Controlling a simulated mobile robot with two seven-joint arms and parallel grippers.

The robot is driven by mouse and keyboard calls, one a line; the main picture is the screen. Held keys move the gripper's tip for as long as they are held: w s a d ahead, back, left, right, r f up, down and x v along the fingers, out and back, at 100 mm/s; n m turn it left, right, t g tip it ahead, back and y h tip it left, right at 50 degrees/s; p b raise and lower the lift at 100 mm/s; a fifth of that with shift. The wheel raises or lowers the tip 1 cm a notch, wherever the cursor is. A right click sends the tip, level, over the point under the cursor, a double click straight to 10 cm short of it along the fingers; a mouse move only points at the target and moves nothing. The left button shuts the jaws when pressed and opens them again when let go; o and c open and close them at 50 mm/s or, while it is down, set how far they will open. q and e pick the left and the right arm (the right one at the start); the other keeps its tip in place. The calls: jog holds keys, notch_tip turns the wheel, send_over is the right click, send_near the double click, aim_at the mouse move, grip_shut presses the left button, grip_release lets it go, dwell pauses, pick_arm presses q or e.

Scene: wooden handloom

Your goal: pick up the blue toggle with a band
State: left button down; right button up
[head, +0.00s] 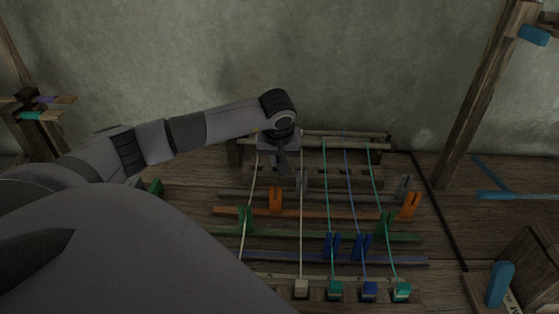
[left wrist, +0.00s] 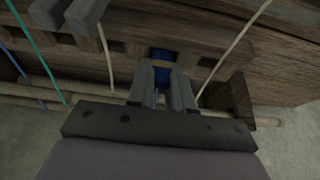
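My left gripper (head: 284,174) reaches down over the far beam of the loom, left of its middle. In the left wrist view its two fingers (left wrist: 160,76) stand on either side of a blue toggle (left wrist: 162,75), which sits at a slot in the wooden beam (left wrist: 215,58). A dark line crosses the blue toggle; I cannot tell whether it is the band. The fingers are close to the toggle's sides, but contact is unclear. In the head view this toggle is hidden behind the gripper. My right gripper is in neither view.
Cords run from the far beam to front toggles, including a blue one (head: 370,291) and a teal one (head: 335,290). Orange (head: 275,199), green (head: 246,220) and blue (head: 332,245) clips stand on coloured rods between. A wooden block (head: 535,270) stands at the right.

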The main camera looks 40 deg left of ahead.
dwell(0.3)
pick_arm(q)
notch_tip(320, 180, up, 20)
jog(key=shift+p, duration=0.45)
dwell(1.6)
